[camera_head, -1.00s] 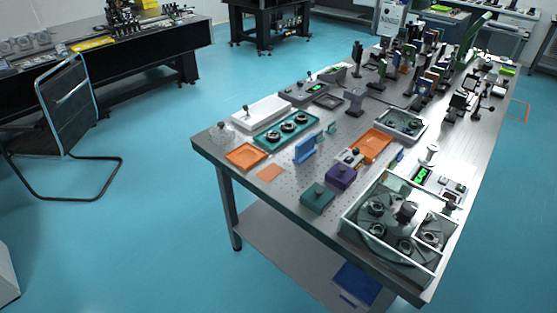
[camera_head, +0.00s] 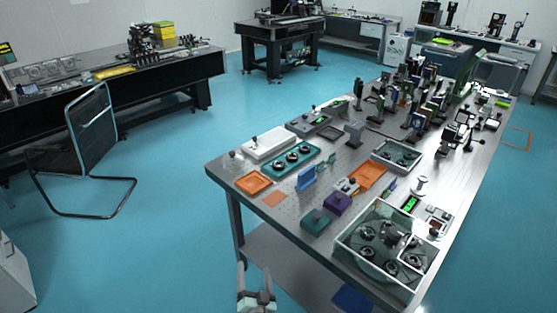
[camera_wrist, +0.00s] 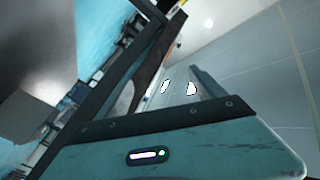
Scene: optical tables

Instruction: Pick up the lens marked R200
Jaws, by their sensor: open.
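No R200 marking can be read in any view, so I cannot tell which lens it is. Round lens-like parts sit in a teal tray (camera_head: 274,146) on the left part of the optical table. More round mounted parts sit in a clear, white-edged box (camera_head: 345,247) at the table's near right corner. My gripper (camera_head: 255,272) is at the bottom of the head view, in front of the table's near edge, fingers pointing up. It is open and empty, apart from any lens. The wrist view shows its teal body (camera_wrist: 220,150), with no lens visible.
The optical table (camera_head: 285,215) also holds orange trays (camera_head: 254,182), a purple box (camera_head: 338,203), a teal box (camera_head: 315,222), and crowded optics posts at the back. A chair (camera_head: 92,130) stands left. The floor between chair and table is clear.

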